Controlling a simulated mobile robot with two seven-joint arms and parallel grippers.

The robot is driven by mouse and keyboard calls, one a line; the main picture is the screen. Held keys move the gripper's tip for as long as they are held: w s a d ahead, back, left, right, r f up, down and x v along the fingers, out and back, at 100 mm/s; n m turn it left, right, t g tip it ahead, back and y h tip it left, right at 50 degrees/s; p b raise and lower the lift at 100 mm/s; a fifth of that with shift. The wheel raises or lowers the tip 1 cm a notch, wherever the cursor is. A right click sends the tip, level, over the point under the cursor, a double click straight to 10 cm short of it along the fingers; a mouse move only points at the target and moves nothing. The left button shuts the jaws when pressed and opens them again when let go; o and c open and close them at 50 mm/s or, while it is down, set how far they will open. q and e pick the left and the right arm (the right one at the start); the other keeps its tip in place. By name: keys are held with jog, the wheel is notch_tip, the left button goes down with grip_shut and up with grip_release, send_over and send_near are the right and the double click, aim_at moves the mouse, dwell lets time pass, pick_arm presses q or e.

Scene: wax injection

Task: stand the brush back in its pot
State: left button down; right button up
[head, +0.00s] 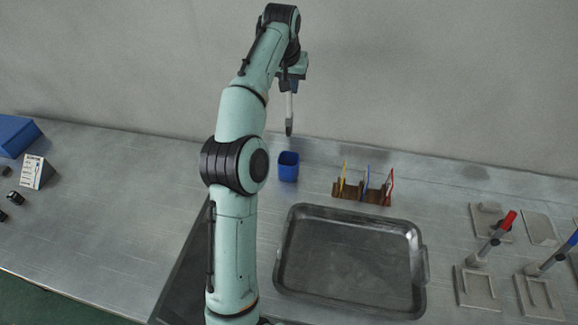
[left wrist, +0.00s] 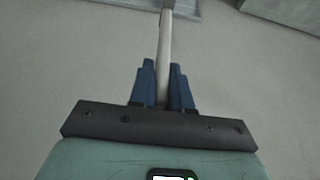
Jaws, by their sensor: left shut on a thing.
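A brush (head: 289,112) with a pale handle and a dark lower tip hangs about upright from my left gripper (head: 290,88). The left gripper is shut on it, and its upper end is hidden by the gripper. In the left wrist view the pale brush handle (left wrist: 165,45) runs between the two blue fingers (left wrist: 164,88). A blue square pot (head: 288,167) stands on the metal bench near the wall. In the head view the brush tip appears above the pot and apart from it. My right gripper is not in view.
A brown wooden rack (head: 362,193) with several coloured tools stands right of the pot. An empty metal tray (head: 350,302) lies in front. Pale mould blocks (head: 478,287) with red and blue tools are at the right. A blue box (head: 14,135) and small items are at the left.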

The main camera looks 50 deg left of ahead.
aim_at(288, 122)
pick_arm(q)
jog(key=f+b, duration=0.1)
jog(key=f, duration=0.2)
jog(key=f+b, duration=0.1)
jog(key=f, duration=0.2)
jog(key=f+b, duration=0.2)
jog(key=f, duration=0.1)
jog(key=shift+s+f, duration=0.25)
jog(key=shift+s, duration=0.15)
jog(key=f+b, duration=0.2)
jog(key=f, duration=0.3)
jog(key=shift+w+f, duration=0.1)
jog(key=shift+w, duration=0.1)
jog(key=shift+f+b, duration=0.85)
jog(key=shift+f, duration=1.7)
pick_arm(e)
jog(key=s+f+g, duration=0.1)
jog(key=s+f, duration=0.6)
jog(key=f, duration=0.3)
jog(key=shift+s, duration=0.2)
pick_arm(q)
jog(key=shift+w+f, duration=0.1)
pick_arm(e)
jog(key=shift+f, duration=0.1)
pick_arm(q)
jog(key=shift+f, duration=0.15)
jog(key=c, duration=1.1)
grip_release()
